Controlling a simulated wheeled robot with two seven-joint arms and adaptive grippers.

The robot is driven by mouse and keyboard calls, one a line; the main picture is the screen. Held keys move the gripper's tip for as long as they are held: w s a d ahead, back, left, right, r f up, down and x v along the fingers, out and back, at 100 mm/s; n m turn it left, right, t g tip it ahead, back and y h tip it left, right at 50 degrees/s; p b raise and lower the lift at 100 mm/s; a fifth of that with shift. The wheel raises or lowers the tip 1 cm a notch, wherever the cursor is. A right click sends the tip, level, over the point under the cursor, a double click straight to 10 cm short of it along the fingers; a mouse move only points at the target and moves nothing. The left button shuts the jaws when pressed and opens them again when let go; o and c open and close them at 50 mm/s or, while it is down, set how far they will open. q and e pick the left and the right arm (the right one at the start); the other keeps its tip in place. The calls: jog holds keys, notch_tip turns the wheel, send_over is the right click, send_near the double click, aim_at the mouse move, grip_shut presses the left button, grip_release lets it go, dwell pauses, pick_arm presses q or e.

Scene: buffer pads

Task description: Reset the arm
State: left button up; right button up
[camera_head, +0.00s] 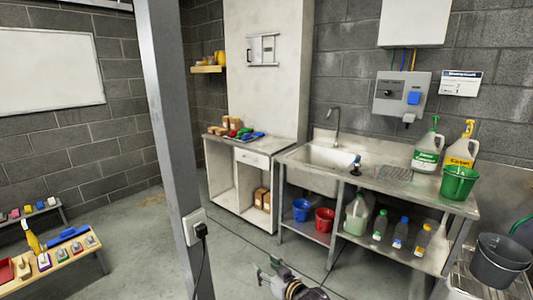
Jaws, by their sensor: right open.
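My right gripper (268,270) shows small at the bottom edge, right of the grey post, with part of its wrist behind it. It is open, with nothing seen between its fingers. It is over the grey floor, apart from the sink bench and the cabinet. My left gripper is not in view.
A grey post (172,130) with a socket stands left of centre. A sink bench (440,200) holds bottles and buckets, with a white cabinet (228,190) beside it. A low wooden bench (75,262) with coloured items is at lower left. Open floor lies between.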

jog(key=s+d+f+m+g+h+p, duration=0.1)
jog(key=s+d+f+h+p, duration=0.15)
jog(key=d+f, duration=0.4)
jog(key=s+d+f+m+g+h+p, duration=0.1)
jog(key=s+d+f+p, duration=0.2)
jog(key=f, duration=0.7)
jog(key=s+d+f+m+g+h+p, duration=0.1)
jog(key=s+d+f+g+h+p, duration=0.2)
jog(key=s+d+f, duration=0.7)
pick_arm(q)
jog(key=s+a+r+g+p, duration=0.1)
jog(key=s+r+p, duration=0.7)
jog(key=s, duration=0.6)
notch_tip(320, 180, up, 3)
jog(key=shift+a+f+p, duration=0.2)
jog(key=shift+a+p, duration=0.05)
jog(key=shift+p, duration=0.05)
pick_arm(e)
jog(key=s+d+f+g, duration=0.2)
jog(key=s+f, duration=0.2)
jog(key=s, duration=0.9)
jog(key=s+d+f+g+h, duration=0.1)
jog(key=s+f, duration=0.4)
jog(key=s, duration=0.9)
jog(key=s+d+f+m+g+h, duration=0.1)
jog(key=s+d+f+g, duration=0.2)
jog(key=s, duration=1.1)
jog(key=shift+s+d+f, duration=0.15)
jog(key=shift+d+f, duration=0.25)
jog(key=shift+f, duration=0.25)
